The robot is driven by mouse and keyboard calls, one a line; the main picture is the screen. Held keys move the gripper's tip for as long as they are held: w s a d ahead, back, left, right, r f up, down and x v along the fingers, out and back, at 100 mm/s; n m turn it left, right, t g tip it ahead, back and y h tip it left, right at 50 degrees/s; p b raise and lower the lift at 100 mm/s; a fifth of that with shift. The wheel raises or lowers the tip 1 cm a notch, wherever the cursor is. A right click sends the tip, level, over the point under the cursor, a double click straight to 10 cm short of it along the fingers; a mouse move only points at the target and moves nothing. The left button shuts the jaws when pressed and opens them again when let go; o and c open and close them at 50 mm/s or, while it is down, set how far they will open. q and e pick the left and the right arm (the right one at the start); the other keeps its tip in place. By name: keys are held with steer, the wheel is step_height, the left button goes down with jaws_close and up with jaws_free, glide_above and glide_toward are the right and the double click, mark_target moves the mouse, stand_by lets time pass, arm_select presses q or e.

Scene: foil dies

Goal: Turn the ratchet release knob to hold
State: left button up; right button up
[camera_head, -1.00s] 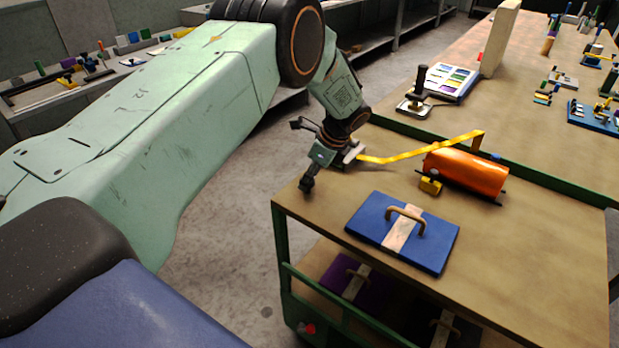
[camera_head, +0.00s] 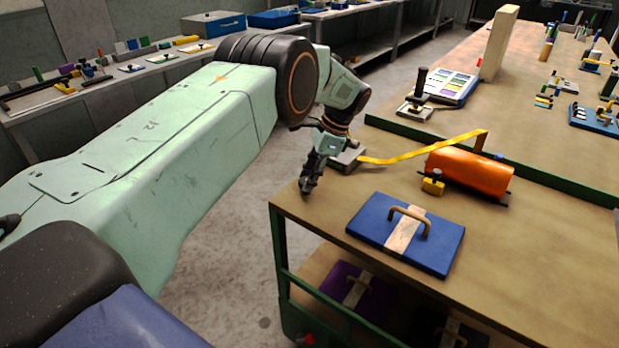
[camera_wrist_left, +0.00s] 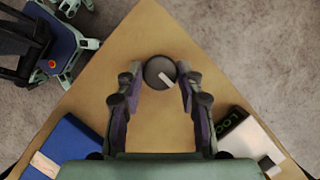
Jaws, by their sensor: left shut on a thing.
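The release knob (camera_wrist_left: 160,72) is a dark round disc with a pale pointer bar, near the corner of the tan cart top in the left wrist view. The pointer slants from upper left to lower right of the disc. My left gripper (camera_wrist_left: 159,90) has one finger on each side of the knob and is shut on it. In the head view the left gripper (camera_head: 307,184) points down at the cart's near left corner and hides the knob. A grey block (camera_head: 348,160) with a yellow strap (camera_head: 420,155) sits just beyond it. My right gripper is not in view.
An orange roll (camera_head: 470,173) and small yellow block (camera_head: 433,187) sit on the cart top (camera_head: 550,260). A blue panel with a brown handle (camera_head: 385,222) lies nearer. A dark plate with partly visible lettering (camera_wrist_left: 236,124) lies right of the gripper in the wrist view.

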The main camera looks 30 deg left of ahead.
arm_select(q)
steer(key=shift+s+f, duration=0.2)
steer(key=o, duration=1.2)
steer(key=shift+r, duration=0.1)
steer(key=shift+c, duration=0.2)
steer(key=shift+w+r, duration=0.1)
steer(key=shift+w, duration=0.05)
steer(key=shift+w+d+r, duration=0.1)
steer(key=shift+r, duration=0.2)
steer(key=v, duration=1.1)
steer(key=shift+r, duration=0.1)
